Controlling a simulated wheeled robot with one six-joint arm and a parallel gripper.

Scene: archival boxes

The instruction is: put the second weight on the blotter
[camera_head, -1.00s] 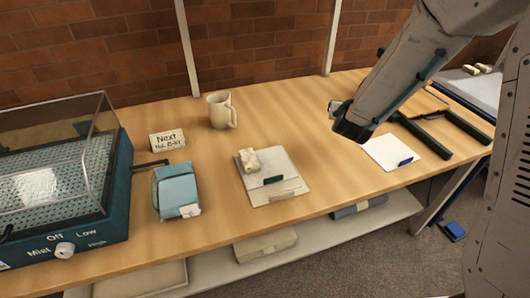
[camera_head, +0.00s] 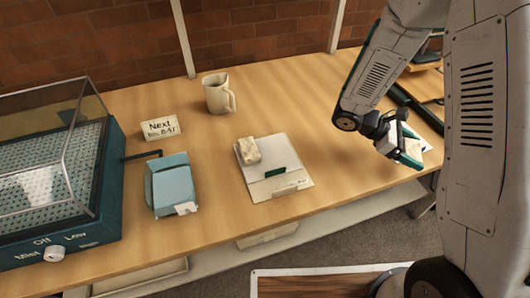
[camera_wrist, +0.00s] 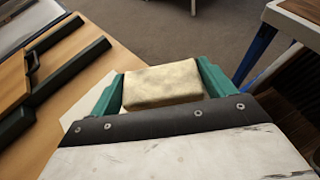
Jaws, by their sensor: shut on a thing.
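My gripper (camera_head: 402,150) is shut on a cream, block-like weight (camera_head: 411,146), held over the right part of the table. In the wrist view the weight (camera_wrist: 162,84) sits between the green fingers of my gripper (camera_wrist: 160,88). The blotter, seemingly the pale grey board (camera_head: 262,192), lies flat mid-table, left of my gripper and apart from it. Another cream weight (camera_head: 249,150) lies on its upper left part. A dark green piece (camera_head: 276,172) and a pale strip (camera_head: 291,187) lie there too.
A blue-grey box (camera_head: 170,185), a sign (camera_head: 160,128), a cream jug (camera_head: 218,94) and a clear-lidded teal machine (camera_head: 55,190) stand further left. A black frame (camera_wrist: 60,85) lies near my gripper. Bare table separates the board from my gripper.

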